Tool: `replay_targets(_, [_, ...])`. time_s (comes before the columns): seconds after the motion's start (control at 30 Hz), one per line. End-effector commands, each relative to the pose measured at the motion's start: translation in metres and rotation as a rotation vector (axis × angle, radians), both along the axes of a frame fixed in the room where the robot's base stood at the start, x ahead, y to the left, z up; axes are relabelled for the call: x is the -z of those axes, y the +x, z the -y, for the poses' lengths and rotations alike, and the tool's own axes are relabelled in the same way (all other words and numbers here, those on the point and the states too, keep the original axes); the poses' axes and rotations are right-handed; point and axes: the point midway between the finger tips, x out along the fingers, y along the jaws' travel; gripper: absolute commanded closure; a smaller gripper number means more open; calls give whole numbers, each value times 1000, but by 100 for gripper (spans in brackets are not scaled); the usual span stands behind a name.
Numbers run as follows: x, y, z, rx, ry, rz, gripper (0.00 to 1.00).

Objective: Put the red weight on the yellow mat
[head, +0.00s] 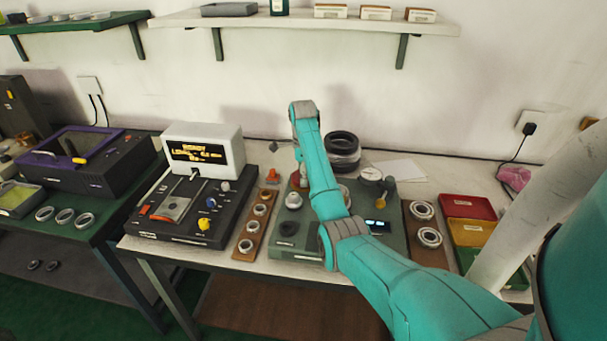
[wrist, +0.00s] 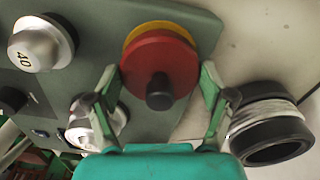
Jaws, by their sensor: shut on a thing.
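The red weight (wrist: 160,60), a round disc with a dark knob, sits between the fingers of my gripper (wrist: 160,84) in the wrist view. My gripper is shut on it. A yellow round edge, seemingly the yellow mat (wrist: 150,27), shows just beyond the red disc, mostly covered by it. I cannot tell whether the weight touches it. In the head view a sliver of red (head: 296,181) shows left of my arm, which hides my gripper there.
Silver knobs or weights, one marked 40 (wrist: 42,45), stand on the grey-green plate (wrist: 95,22). A black ring stack with a pale band (wrist: 268,125) is close to the right finger. A console with a screen (head: 203,150) stands to the left.

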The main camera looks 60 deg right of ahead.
Motion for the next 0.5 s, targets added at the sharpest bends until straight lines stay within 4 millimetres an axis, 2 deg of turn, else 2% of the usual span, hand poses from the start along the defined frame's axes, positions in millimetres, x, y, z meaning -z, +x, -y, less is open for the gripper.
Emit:
replay_targets(0.1, [9, -1, -4, 2, -2, 1, 85])
replay_targets(0.5, [12, -1, -4, 2, -2, 1, 85])
